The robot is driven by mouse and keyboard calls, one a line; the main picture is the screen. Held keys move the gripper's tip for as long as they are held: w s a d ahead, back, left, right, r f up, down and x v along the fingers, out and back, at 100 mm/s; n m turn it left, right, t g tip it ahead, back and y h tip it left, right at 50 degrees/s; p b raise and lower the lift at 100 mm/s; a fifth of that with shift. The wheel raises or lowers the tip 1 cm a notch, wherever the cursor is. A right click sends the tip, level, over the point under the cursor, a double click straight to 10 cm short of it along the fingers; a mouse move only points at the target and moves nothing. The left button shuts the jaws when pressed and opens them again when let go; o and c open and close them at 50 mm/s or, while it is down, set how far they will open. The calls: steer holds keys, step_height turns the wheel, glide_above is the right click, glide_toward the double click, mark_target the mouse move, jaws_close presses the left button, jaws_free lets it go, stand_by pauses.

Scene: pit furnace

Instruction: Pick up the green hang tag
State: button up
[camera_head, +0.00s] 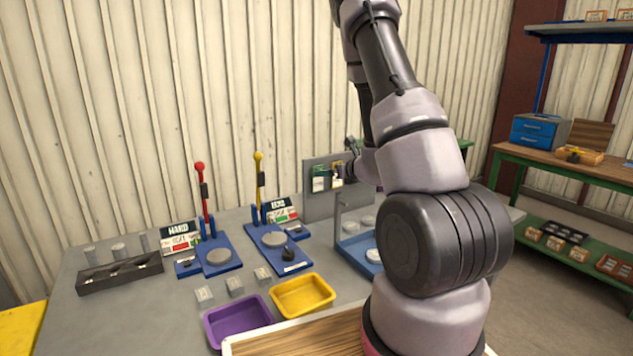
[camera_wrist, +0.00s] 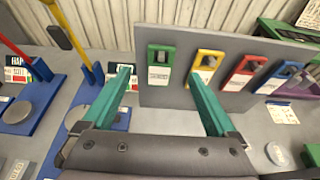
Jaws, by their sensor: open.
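The green hang tag (camera_wrist: 161,57) hangs on an upright grey board (camera_wrist: 160,97), with a white label on its lower half. It also shows in the head view (camera_head: 320,178) at the board's left side. My gripper (camera_wrist: 159,77) is open and empty, its teal fingers pointing at the board. In the wrist view the green tag appears between the two fingertips, a little ahead of them. The right fingertip overlaps the lower part of the yellow tag (camera_wrist: 208,63) in the picture; I cannot tell whether it touches.
A red tag (camera_wrist: 245,74) and other coloured tags hang to the right on the board. Left of it stand two blue presses with a yellow-knobbed lever (camera_head: 259,175) and a red-knobbed lever (camera_head: 202,185). Purple (camera_head: 237,322) and yellow (camera_head: 303,296) trays sit at the table's front.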

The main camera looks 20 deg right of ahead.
mark_target(317, 179)
steer(key=x, duration=0.7)
steer(key=c, duration=1.4)
